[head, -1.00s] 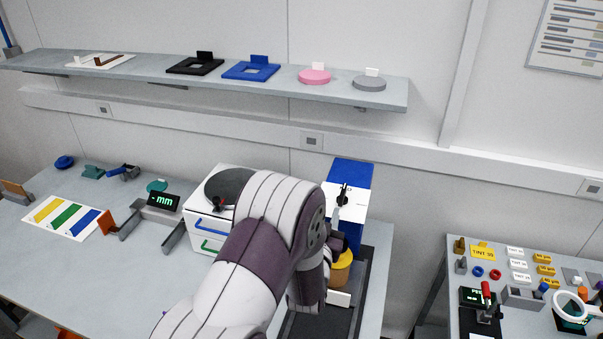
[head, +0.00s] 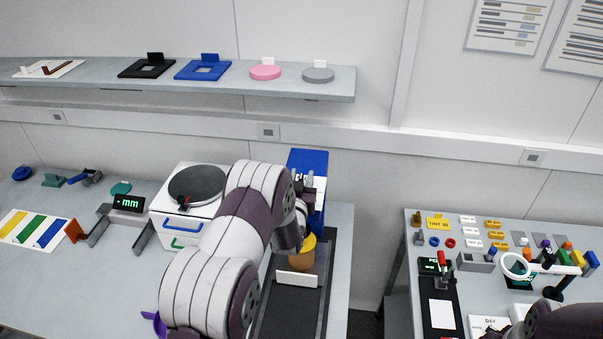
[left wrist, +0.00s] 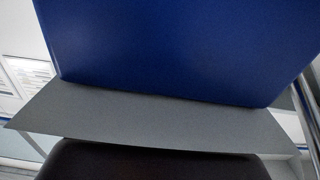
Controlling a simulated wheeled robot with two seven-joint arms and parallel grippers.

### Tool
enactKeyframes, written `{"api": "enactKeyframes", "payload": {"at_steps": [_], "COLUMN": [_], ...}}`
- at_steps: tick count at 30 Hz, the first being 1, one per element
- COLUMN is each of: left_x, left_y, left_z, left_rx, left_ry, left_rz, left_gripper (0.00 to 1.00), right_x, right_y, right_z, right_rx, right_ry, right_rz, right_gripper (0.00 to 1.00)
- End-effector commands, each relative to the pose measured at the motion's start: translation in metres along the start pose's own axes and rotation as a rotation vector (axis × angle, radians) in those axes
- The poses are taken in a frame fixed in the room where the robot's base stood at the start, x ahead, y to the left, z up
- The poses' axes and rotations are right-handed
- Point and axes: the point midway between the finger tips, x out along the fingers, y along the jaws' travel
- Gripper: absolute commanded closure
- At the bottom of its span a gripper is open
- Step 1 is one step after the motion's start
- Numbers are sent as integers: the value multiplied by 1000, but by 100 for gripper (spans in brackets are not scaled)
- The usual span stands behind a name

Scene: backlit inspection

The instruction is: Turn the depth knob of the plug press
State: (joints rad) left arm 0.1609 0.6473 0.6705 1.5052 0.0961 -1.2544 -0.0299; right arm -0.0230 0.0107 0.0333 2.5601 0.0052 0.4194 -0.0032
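The plug press is a blue upright box (head: 312,158) with a white front panel, at the right end of the left bench in the head view. An amber cylinder (head: 302,256) stands in front of it on a dark strip. My left gripper (head: 303,180) is at the white panel, with its two pale fingers showing apart. The depth knob is hidden or too small to make out behind the fingers, so contact cannot be told. In the left wrist view a plain blue surface (left wrist: 180,50) fills the top. My right gripper is out of view.
A white unit with a dark round plate (head: 197,184) stands left of my left arm. A shelf (head: 220,88) with flat frames and discs runs above. The right bench (head: 412,262) holds several small parts, beyond a gap in the benches.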

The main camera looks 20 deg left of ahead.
Motion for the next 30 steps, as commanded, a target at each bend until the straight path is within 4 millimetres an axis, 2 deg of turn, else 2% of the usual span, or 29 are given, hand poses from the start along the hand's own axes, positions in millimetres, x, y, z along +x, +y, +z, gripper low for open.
{"api": "enactKeyframes", "payload": {"at_steps": [8, 9, 11, 12, 13, 23, 30], "left_x": [2, 2, 2, 2, 2, 2, 2], "left_y": [0, 0, 0, 0, 0, 0, -1], "left_z": [1, 1, 1, 1, 1, 2, 6], "left_rx": [0, 0, 0, 0, 0, 0, -2], "left_ry": [-1, -1, -1, -1, -1, 0, 1], "left_rz": [0, 0, 0, 0, 0, -25, -149], "left_gripper": [63, 66, 86, 99, 100, 100, 100], "right_x": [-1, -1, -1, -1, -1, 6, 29], "right_y": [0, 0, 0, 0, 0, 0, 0], "right_z": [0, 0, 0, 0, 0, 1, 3], "right_rx": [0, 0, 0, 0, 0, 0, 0], "right_ry": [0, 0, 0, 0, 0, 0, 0], "right_rz": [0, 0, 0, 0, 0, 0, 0], "right_gripper": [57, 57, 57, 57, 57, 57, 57]}}
